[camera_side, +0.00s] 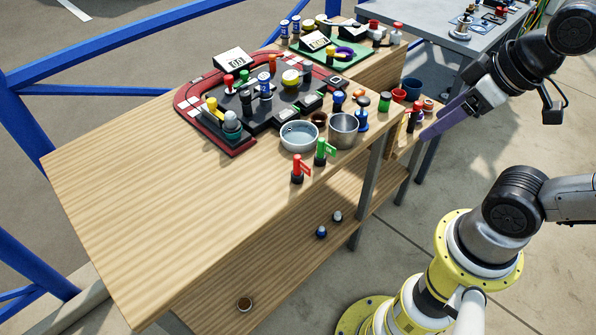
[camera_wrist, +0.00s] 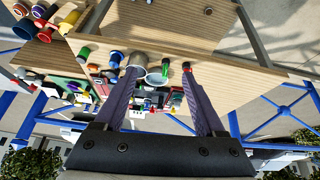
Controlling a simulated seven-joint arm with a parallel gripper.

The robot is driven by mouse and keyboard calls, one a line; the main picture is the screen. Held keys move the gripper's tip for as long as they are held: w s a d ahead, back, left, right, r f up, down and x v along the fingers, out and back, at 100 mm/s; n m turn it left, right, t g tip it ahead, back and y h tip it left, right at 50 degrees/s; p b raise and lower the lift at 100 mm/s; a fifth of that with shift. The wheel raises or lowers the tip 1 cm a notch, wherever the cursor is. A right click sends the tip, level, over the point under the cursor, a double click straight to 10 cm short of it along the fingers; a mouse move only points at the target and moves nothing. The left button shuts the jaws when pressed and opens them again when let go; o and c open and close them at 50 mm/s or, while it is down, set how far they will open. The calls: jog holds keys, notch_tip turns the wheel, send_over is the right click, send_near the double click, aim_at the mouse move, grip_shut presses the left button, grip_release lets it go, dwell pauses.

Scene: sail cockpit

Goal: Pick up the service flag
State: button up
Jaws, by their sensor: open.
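Two small flags on posts stand upright on the wooden bench near its front edge. One is a red post with a red flag (camera_side: 297,169), the other a green post with a green flag (camera_side: 320,152); which is the service flag I cannot tell. In the wrist view the green post (camera_wrist: 165,67) shows between my fingers and the red post (camera_wrist: 186,67) at the right fingertip. My gripper (camera_side: 428,134) has long purple fingers, and is open and empty, in the air right of the bench. Its fingers also show in the wrist view (camera_wrist: 160,72), spread apart.
A glass bowl (camera_side: 299,137) and a metal cup (camera_side: 343,130) stand just behind the flags. A red and black tray (camera_side: 185,103) holds several items behind them. Jars and cups crowd the right end. The bench's left part is clear. Blue rails (camera_side: 110,45) run behind.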

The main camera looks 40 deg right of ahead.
jog(key=w+a+r+n, duration=0.1)
jog(key=w+r+n, duration=0.55)
jog(key=n, duration=0.75)
jog(key=n+g, duration=0.6)
jog(key=n, duration=0.5)
send_over(297, 173)
notch_tip(297, 173, down, 21)
jog(key=shift+w+d+f, duration=0.1)
jog(key=shift+d, duration=0.05)
jog(key=shift+w+d+f, duration=0.1)
jog(key=shift+f, duration=1.35)
jog(key=shift+w+d+f, duration=0.1)
jog(key=shift+f, duration=1.35)
grip_shut()
